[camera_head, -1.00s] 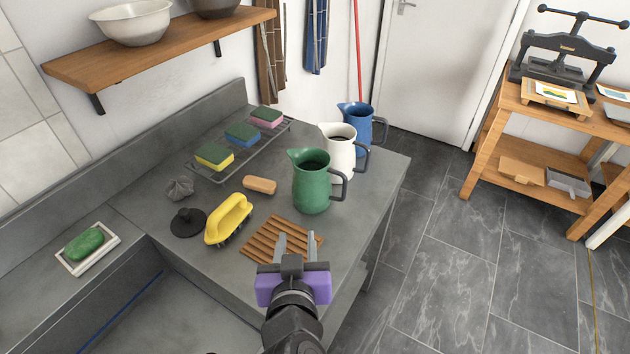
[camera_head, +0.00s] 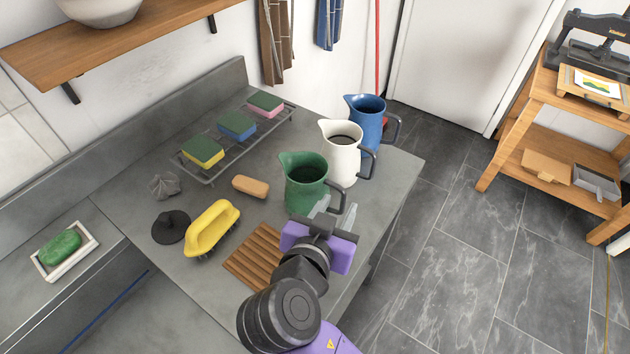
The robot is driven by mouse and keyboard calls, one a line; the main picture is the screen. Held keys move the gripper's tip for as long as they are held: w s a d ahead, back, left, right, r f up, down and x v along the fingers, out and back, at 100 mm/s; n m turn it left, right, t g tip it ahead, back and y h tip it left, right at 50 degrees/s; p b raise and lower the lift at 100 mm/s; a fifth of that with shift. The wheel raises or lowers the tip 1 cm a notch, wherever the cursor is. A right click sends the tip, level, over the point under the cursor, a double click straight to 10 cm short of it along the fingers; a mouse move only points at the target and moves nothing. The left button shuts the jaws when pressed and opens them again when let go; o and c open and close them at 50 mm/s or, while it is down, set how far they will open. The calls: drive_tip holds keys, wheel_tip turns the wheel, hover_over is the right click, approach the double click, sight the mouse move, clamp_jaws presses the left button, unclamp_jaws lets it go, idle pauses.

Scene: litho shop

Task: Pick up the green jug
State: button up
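The green jug (camera_head: 303,181) stands upright on the grey counter (camera_head: 140,200), with its dark handle on the right side. A white jug (camera_head: 341,155) and a blue jug (camera_head: 366,117) stand behind it in a row. My gripper (camera_head: 334,207) is in front of the green jug at its lower right, near the handle. Its two light grey fingers look apart with nothing seen between them. The gripper hides part of the jug's lower right side. I cannot tell whether a finger touches the handle.
A wooden slatted rack (camera_head: 256,257), a yellow-handled brush (camera_head: 211,228), a black plug (camera_head: 171,227) and a tan block (camera_head: 251,187) lie left of the gripper. Sponges (camera_head: 203,151) sit on a wire rack behind. The counter's right edge is close to the jugs.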

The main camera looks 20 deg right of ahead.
sight(344, 197)
drive_tip(key=shift+p+x, duration=0.95)
drive_tip(key=shift+x, duration=3.05)
drive_tip(key=shift+r, duration=0.1)
drive_tip(key=shift+c, duration=0.5)
clamp_jaws()
